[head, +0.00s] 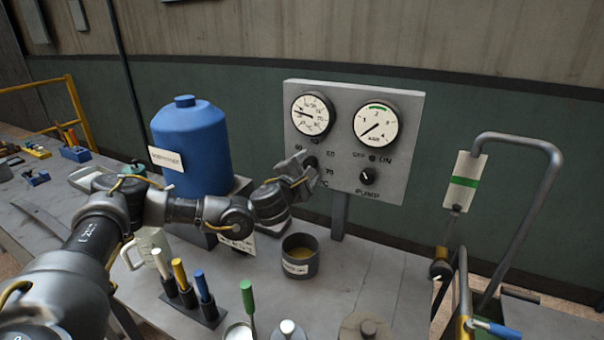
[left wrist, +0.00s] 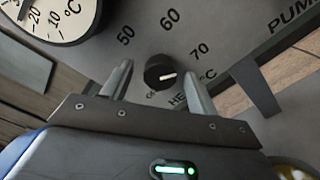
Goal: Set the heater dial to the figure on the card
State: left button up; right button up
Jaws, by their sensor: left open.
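The heater dial (left wrist: 160,72) is a black knob with a white mark, on the grey panel (head: 408,120). In the left wrist view its mark points right and slightly up, a little below the 70. The figures 50, 60 and 70 show around it; lower lettering is partly hidden. My left gripper (left wrist: 157,80) is open, one finger on each side of the knob; I cannot tell whether they touch it. In the head view the gripper (head: 306,166) covers most of the dial. A white card (head: 236,243) is partly hidden behind my arm, its writing unreadable.
A blue tank (head: 190,145) stands left. A dark pot (head: 300,262) and a rack of coloured handles (head: 190,300) stand below my arm. A green-striped tag (head: 465,180) hangs right.

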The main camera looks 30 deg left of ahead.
pick_arm(q)
jog(key=s+b, duration=0.9)
jog(key=s, duration=0.1)
jog(key=shift+s+d, duration=0.3)
